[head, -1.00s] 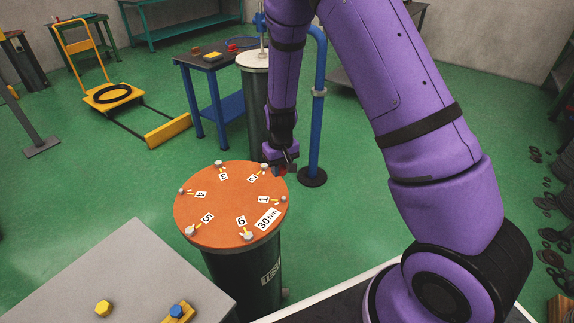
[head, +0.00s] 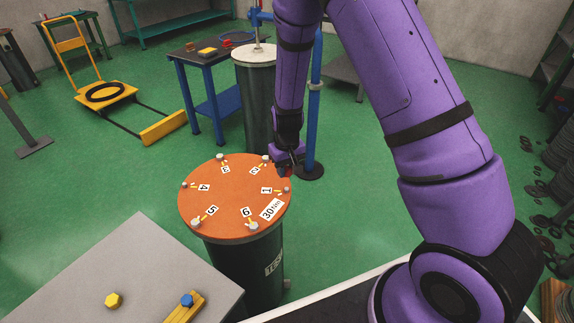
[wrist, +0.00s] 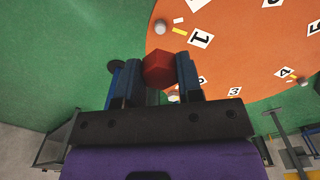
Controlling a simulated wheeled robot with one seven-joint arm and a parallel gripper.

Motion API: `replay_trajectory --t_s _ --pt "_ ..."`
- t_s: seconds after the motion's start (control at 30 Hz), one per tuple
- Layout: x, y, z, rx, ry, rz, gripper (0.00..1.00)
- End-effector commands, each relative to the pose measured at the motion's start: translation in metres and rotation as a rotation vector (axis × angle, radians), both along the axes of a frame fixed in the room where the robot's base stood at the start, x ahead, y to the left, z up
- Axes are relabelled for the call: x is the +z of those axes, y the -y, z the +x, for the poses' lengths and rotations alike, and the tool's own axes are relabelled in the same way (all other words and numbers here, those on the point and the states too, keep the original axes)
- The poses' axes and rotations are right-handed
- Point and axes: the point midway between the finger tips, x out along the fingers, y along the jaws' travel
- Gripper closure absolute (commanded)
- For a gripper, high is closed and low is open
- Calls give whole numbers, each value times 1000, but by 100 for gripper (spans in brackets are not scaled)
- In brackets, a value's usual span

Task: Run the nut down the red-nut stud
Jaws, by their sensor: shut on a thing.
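My gripper (wrist: 158,78) is shut on a red hex nut (wrist: 159,70), which sits between its blue-grey fingertips in the wrist view. In the head view my gripper (head: 288,166) is at the right rim of the orange flange (head: 232,198), by numbers 1 and 2. The nut is mostly hidden there. The flange tops a dark cylinder and carries several pale studs beside number labels. The stud by label 1 (wrist: 161,26) stands beyond the nut in the wrist view and looks bare. Which stud is the red-nut one, and whether the nut touches any stud, I cannot tell.
A grey table (head: 140,270) at the front left holds a yellow nut (head: 112,300) and a blue nut (head: 187,299) on a yellow block. A second cylinder (head: 255,100) and a blue post (head: 315,110) stand behind my gripper.

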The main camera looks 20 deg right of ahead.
Motion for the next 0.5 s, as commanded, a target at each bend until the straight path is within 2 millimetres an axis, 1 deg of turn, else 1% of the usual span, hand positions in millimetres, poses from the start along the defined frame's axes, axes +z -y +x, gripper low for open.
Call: replay_trajectory --t_s 0.1,0.5 --pt "-11 0 0 -1 -2 0 90" --pt "-43 0 0 0 -1 0 90"
